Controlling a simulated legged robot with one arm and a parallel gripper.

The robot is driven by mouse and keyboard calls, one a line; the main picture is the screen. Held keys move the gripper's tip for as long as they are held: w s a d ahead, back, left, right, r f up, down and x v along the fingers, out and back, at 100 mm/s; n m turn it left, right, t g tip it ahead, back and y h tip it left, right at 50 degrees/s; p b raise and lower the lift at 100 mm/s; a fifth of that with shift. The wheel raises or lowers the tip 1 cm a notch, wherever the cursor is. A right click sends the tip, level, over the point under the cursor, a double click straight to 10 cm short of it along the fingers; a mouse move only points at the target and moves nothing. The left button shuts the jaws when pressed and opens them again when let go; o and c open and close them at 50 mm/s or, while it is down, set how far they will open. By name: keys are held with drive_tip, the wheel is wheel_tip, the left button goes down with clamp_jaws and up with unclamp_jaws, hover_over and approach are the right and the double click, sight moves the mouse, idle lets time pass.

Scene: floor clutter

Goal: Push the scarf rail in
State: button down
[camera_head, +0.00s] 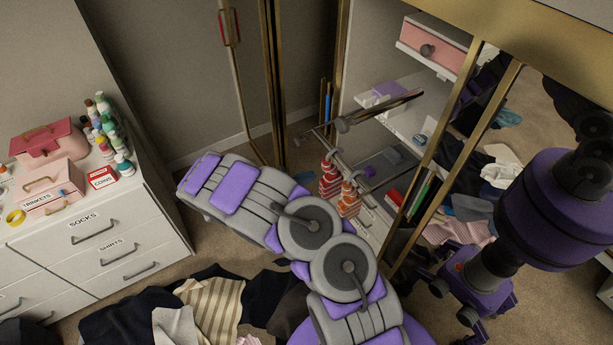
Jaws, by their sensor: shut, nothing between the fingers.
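The scarf rail (343,125) juts out to the left from the open wardrobe. It has a grey knob-like end, and dark thin rods run back from it to the upper right. Red-and-white striped items, probably scarves (330,178), show just below it. My gripper (455,303) appears at the lower right, at the end of my purple arm. It is shut and empty. It is well below and to the right of the rail and apart from it. Its fingertips are hard to make out.
The wardrobe's pink drawer (428,50) stands partly out above the rail. A mirrored, gold-framed door (495,95) is at the right. A white dresser (110,235) stands at the left. Clothes (215,305) lie on the floor in front. My purple-grey body parts cover the middle.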

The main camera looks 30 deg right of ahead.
drive_tip(key=s+x, duration=0.1)
drive_tip(key=x, duration=1)
drive_tip(key=shift+w, duration=0.4)
drive_tip(key=shift+f, duration=0.1)
